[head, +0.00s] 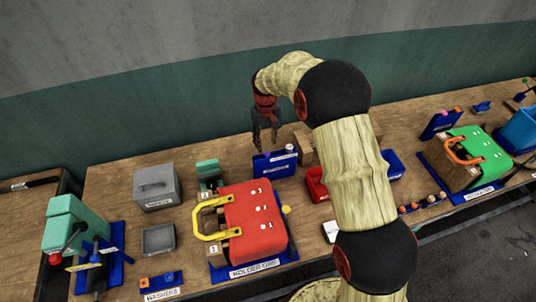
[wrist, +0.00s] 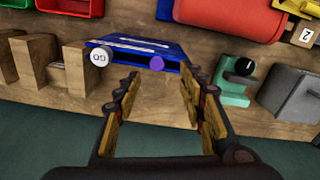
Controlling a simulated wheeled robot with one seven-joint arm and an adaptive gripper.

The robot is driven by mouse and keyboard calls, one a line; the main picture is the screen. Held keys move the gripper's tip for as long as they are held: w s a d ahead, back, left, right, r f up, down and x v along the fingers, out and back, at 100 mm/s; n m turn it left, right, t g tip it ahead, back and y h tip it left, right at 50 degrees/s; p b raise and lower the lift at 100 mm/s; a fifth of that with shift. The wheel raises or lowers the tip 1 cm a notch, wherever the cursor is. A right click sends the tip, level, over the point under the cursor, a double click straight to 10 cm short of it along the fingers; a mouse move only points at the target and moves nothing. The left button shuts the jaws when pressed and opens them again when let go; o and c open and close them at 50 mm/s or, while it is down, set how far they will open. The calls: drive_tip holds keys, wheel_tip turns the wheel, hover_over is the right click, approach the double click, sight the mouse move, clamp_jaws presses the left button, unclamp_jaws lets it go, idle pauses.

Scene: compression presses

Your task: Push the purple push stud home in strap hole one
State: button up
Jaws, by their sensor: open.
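The purple push stud (wrist: 157,62) sits at the near edge of a blue rack (wrist: 138,50), beside a round white piece marked GO (wrist: 99,57). In the head view the blue rack (head: 275,166) stands behind the red holder (head: 257,222), labelled HOLDER ONE. The holder's red strap face carries several small white numbered marks; which hole is one is too small to tell surely. My gripper (head: 265,143) hangs above the rack, fingers downward. In the wrist view my gripper (wrist: 161,77) is open and empty, with the stud showing between its fingertips and apart from them.
A green device (wrist: 238,78) and a grey box (wrist: 293,95) stand beside the rack. Wooden blocks (wrist: 30,60) are on its other side. The yellow handle (head: 208,222) sticks out from the holder. A green holder (head: 475,155) stands far right; a green press (head: 72,228) stands left.

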sight(267, 153)
drive_tip(key=f, duration=0.3)
drive_tip(key=f+p, duration=0.1)
drive_tip(key=f, duration=0.2)
drive_tip(key=shift+w+d+f, duration=0.2)
drive_tip(key=shift+f, duration=0.05)
drive_tip(key=shift+c, duration=0.8)
drive_tip(key=c, duration=0.7)
